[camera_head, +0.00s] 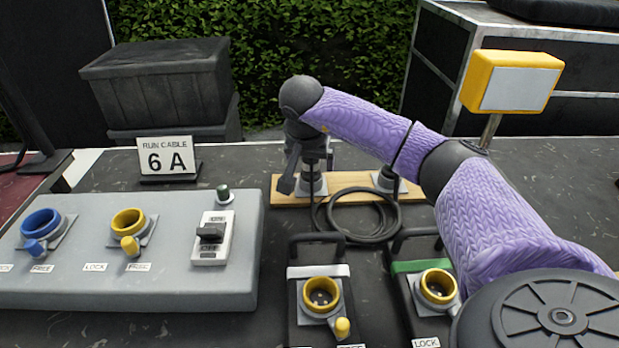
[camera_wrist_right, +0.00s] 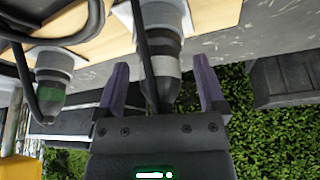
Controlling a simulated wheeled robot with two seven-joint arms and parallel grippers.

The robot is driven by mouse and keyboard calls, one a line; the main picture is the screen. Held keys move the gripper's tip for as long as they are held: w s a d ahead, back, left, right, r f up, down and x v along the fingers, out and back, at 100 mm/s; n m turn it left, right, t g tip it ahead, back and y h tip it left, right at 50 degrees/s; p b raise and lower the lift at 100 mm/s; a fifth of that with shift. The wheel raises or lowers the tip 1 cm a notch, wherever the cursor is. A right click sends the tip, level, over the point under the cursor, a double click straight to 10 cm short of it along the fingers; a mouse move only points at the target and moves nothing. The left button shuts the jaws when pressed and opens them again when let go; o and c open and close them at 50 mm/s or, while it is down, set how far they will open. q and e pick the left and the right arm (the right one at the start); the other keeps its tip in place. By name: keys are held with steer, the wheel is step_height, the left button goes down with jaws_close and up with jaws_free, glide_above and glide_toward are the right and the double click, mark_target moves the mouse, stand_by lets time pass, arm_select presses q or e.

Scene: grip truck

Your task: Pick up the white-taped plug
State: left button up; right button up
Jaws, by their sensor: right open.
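My right gripper (camera_head: 308,160) reaches down over the wooden board (camera_head: 348,196) at the back of the table. In the wrist view the open right gripper (camera_wrist_right: 160,66) has one purple finger on each side of the white-taped plug (camera_wrist_right: 166,68), a dark plug with a pale band. The fingers look apart from it, and a dark cable crosses in front of it. In the head view the gripper mostly hides this plug. The green-taped plug (camera_wrist_right: 50,88) sits farther left in the wrist view, on the same board. My left gripper is in neither view.
A coiled black cable (camera_head: 355,238) lies in front of the board. Two socket boxes stand nearer, one with a white stripe (camera_head: 318,271) and one with a green stripe (camera_head: 421,265). A grey panel (camera_head: 75,290) is at left. A "6 A" sign (camera_head: 166,156) stands behind it.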

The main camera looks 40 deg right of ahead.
steer(key=shift+r, duration=0.1)
steer(key=shift+c, duration=0.3)
steer(key=c, duration=0.5)
jaws_close()
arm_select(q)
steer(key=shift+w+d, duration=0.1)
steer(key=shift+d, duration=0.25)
arm_select(e)
step_height(320, 180, up, 10)
steer(key=p, duration=0.4)
steer(key=shift+r+p, duration=0.25)
steer(key=shift+p, duration=0.05)
arm_select(q)
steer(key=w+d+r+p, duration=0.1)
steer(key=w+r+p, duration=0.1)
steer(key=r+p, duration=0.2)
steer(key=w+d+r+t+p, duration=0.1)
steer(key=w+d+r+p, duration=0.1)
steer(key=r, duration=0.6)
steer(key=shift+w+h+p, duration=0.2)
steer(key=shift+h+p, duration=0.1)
steer(key=shift+p, duration=0.6)
arm_select(e)
step_height(320, 180, up, 7)
steer(key=shift+f, duration=0.2)
